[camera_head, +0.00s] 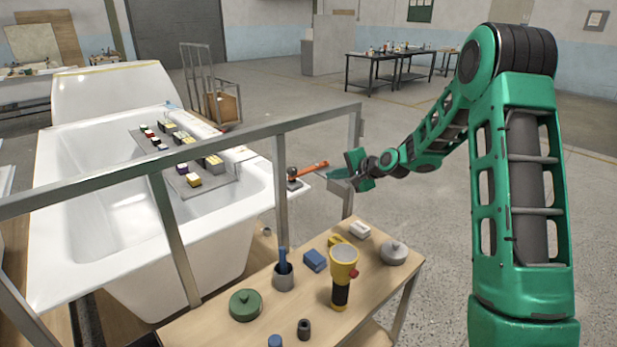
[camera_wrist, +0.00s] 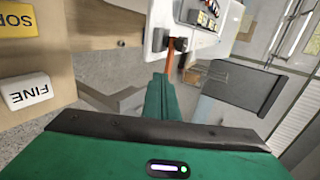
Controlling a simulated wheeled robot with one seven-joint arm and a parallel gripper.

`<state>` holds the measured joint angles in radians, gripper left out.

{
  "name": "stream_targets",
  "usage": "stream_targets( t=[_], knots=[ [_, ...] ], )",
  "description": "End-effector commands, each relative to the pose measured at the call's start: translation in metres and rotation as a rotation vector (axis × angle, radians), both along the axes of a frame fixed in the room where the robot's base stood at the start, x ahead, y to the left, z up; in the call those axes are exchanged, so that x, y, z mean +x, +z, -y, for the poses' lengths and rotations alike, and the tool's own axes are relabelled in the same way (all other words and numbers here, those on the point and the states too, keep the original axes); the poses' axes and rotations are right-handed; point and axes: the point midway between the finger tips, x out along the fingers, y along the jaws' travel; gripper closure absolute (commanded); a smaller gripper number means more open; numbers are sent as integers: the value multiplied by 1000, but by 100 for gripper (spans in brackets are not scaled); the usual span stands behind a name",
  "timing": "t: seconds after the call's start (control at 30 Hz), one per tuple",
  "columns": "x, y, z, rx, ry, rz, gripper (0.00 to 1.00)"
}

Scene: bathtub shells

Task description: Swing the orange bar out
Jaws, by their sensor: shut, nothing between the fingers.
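The orange bar (camera_head: 313,168) sticks out to the right from a small dark mount (camera_head: 293,181) at the near right corner of the white bathtub (camera_head: 60,244). My gripper (camera_head: 333,174) is shut and empty, just right of the bar's free end. In the wrist view the bar (camera_wrist: 175,58) runs from the dark mount toward my green fingertips (camera_wrist: 160,82). The fingertips overlap its near end there. I cannot tell whether they touch it.
A grey metal rail (camera_head: 281,185) stands between me and the tub.

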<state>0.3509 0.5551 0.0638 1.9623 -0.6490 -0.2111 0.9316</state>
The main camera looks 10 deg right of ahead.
Motion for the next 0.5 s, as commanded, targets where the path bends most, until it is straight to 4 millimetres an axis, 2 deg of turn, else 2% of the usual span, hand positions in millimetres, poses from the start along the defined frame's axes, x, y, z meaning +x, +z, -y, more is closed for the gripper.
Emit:
stream_targets(
  t=[0.27, 0.5],
  knots=[
    [9, -7, -6, 0, 2, -1, 100],
    [41, -28, -22, -1, 4, -1, 100]
  ],
)
